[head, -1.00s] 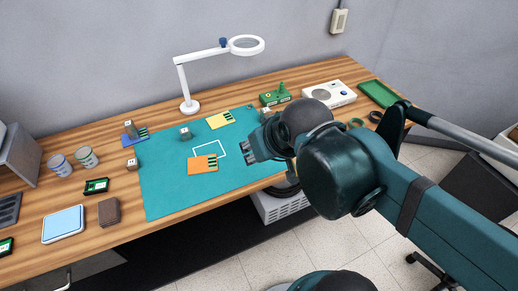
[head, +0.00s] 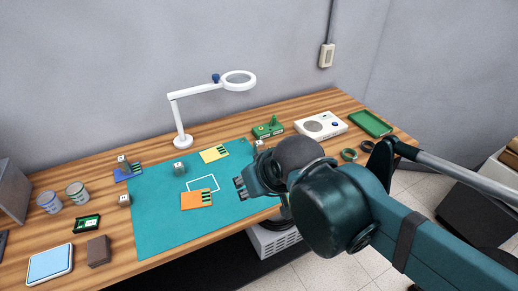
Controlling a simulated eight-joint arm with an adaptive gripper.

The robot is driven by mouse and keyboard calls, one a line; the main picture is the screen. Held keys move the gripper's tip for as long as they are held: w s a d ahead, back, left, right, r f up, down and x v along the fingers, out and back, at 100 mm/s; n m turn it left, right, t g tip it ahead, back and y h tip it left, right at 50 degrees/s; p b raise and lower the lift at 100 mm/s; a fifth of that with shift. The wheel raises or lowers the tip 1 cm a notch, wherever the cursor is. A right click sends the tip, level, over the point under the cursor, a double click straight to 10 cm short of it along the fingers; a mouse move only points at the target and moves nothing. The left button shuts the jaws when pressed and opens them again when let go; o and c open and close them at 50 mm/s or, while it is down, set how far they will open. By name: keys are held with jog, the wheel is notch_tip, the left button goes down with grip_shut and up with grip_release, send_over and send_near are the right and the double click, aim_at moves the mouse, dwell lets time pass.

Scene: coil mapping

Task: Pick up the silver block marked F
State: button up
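Several small blocks with pale marked tops are on the table, and their letters are too small to read, so I cannot tell which is marked F. A grey block (head: 179,169) stands on the teal mat (head: 160,232). Another grey block (head: 123,164) stands at the blue card, left of the mat. A brownish-grey block (head: 124,200) is at the mat's left edge. Another block (head: 258,145) is partly visible near the mat's back right. My gripper (head: 241,188) is over the mat's right part, right of the orange card, apart from the fully visible blocks. Its finger opening is unclear.
An orange card (head: 197,200) and a yellow card (head: 214,154) lie on the mat. A white magnifier lamp (head: 182,141) stands behind it. Two cups (head: 77,193) stand at left. A green device (head: 268,130) and white box (head: 320,126) are at back right.

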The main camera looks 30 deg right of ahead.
jog(key=shift+o, duration=0.5)
jog(key=w, duration=0.1)
jog(key=m+g+p, duration=0.7)
jog(key=m+p, duration=0.6)
jog(key=m, duration=0.5)
send_over(259, 143)
jog(key=f, duration=0.9)
jog(key=shift+s+a, duration=0.1)
jog(key=shift+a, duration=0.1)
jog(key=shift+w+d+f+p, duration=0.25)
jog(key=shift+d+f+p, duration=0.05)
jog(key=shift+f, duration=0.3)
jog(key=shift+f, duration=0.15)
jog(key=shift+f, duration=1.15)
